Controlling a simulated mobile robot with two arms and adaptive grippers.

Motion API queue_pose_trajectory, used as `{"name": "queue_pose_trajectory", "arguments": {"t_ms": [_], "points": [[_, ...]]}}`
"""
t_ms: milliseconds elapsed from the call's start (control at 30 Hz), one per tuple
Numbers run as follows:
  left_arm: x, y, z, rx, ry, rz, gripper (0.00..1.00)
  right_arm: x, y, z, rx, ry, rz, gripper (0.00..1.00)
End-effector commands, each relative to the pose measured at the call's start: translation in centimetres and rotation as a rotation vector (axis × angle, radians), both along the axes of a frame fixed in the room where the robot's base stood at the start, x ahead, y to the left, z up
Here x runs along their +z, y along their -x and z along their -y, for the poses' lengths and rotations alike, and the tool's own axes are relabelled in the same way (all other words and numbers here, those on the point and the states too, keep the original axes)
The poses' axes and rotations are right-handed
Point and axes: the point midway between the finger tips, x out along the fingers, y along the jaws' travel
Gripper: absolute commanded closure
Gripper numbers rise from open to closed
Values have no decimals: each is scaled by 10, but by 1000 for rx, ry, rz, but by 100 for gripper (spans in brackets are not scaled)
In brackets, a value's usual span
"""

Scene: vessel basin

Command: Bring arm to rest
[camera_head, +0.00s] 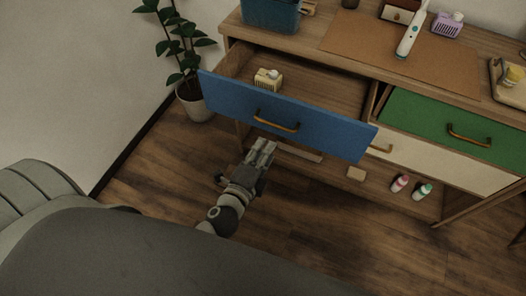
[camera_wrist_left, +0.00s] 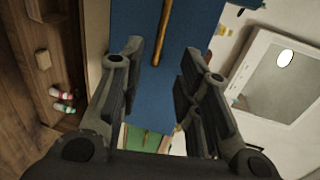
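My left gripper (camera_head: 262,150) is in front of the dresser, just below the blue drawer front in the head view. In the left wrist view my left gripper (camera_wrist_left: 160,55) has its two fingers apart, with nothing held between them. The blue drawer (camera_head: 284,120) is pulled open, and its brass handle (camera_head: 276,120) is clear of the fingers in the head view. The drawer front (camera_wrist_left: 172,80) and its handle (camera_wrist_left: 162,35) also show in the wrist view. My right gripper is not in view.
A small cream item (camera_head: 268,78) sits in the open drawer. A green drawer (camera_head: 450,128) is at the right. A potted plant (camera_head: 195,104) stands to the left. The wooden floor (camera_head: 300,235) in front is clear.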

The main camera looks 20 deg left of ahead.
Motion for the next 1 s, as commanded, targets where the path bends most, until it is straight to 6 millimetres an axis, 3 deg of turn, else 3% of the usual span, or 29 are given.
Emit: {"name": "queue_pose_trajectory", "arguments": {"t_ms": [467,567,667,767,867,1000], "points": [[0,0,0,0,1,0,68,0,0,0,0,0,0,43],[-9,1,1,2,17,-20,68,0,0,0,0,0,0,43],[-42,6,2,11,80,-90,68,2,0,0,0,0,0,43],[-98,19,3,42,190,-212,68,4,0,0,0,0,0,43],[-163,44,2,103,323,-361,68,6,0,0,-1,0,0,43],[-246,91,-6,233,496,-563,68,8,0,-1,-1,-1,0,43]]}}
